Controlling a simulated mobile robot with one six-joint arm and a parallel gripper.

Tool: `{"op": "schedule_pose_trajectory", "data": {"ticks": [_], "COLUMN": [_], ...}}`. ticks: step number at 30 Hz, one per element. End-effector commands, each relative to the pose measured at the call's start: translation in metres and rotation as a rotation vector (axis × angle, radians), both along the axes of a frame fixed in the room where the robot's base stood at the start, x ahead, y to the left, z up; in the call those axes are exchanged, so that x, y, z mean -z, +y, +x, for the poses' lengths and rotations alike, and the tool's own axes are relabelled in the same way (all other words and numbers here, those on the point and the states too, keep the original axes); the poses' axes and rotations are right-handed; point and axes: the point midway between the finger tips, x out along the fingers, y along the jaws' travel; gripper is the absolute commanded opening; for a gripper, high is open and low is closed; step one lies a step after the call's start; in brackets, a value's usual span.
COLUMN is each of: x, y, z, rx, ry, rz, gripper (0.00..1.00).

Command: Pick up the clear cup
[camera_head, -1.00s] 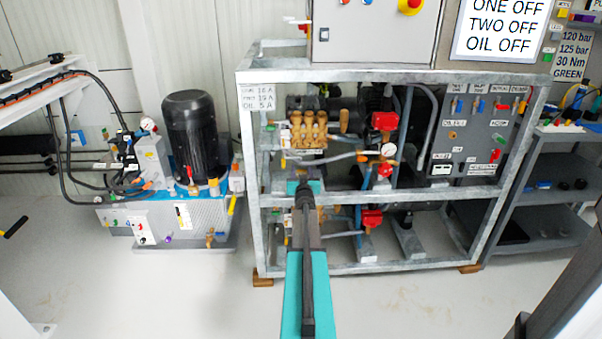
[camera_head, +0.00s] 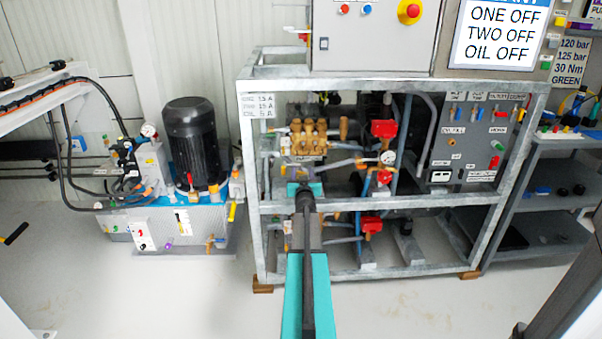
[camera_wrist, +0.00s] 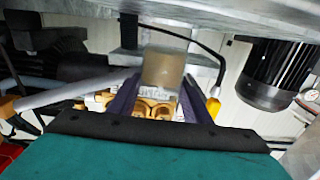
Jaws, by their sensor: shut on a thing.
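The clear cup (camera_wrist: 163,69) shows in the wrist view as a see-through, brownish cylinder between the two dark purple fingers of my gripper (camera_wrist: 160,93). The fingers are shut on it from both sides. A brass pump head (camera_wrist: 150,107) shows just beyond and below the cup, and I cannot tell whether they touch. In the head view my arm reaches into the left part of the metal frame, below the brass pump (camera_head: 308,140). There the fingers and the cup are hidden or too small to make out.
The grey metal frame (camera_head: 380,202) surrounds my arm's end, with a beam (camera_wrist: 230,14) close by in the wrist view. A gauge (camera_head: 388,157) and red valves (camera_head: 384,129) stand to the right. A black motor (camera_head: 195,145) stands left. The front floor is clear.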

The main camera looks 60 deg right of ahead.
Motion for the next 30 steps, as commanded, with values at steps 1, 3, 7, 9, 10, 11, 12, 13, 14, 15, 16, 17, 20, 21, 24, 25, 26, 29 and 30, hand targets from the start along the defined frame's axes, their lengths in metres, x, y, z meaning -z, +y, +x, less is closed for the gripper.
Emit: {"op": "schedule_pose_trajectory", "data": {"ticks": [1,3,7,9,10,11,12,13,14,15,16,17,20,21,24,25,26,29,30], "x": [-0.001,-0.002,-0.002,-0.003,-0.003,-0.003,-0.003,-0.003,-0.003,-0.004,-0.004,-0.004,-0.005,-0.005,-0.006,-0.006,-0.006,-0.007,-0.007], "y": [0.004,0.008,0.015,0.018,0.02,0.021,0.023,0.025,0.027,0.029,0.03,0.032,0.037,0.039,0.044,0.046,0.047,0.053,0.055], "z": [-0.003,-0.006,-0.012,-0.015,-0.016,-0.017,-0.019,-0.02,-0.022,-0.023,-0.025,-0.026,-0.03,-0.032,-0.036,-0.037,-0.038,-0.043,-0.044], "rx": [0.0,0.0,0.0,0.0,0.0,0.0,0.0,0.0,0.0,0.0,0.0,0.0,0.0,0.0,0.0,0.0,0.0,-0.001,-0.001], "ry": [-0.001,0.0,-0.001,-0.001,-0.001,-0.001,-0.001,-0.001,-0.001,-0.001,-0.001,-0.001,-0.001,0.0,0.0,0.0,0.0,-0.001,-0.001], "rz": [-0.001,0.0,0.001,0.001,0.001,0.001,0.001,0.001,0.001,0.001,0.001,0.001,0.001,0.0,0.0,0.0,0.0,-0.001,-0.001], "gripper": [0.17,0.17,0.17,0.17,0.17,0.17,0.17,0.17,0.17,0.17,0.17,0.17,0.17,0.17,0.17,0.17,0.17,0.17,0.17]}}
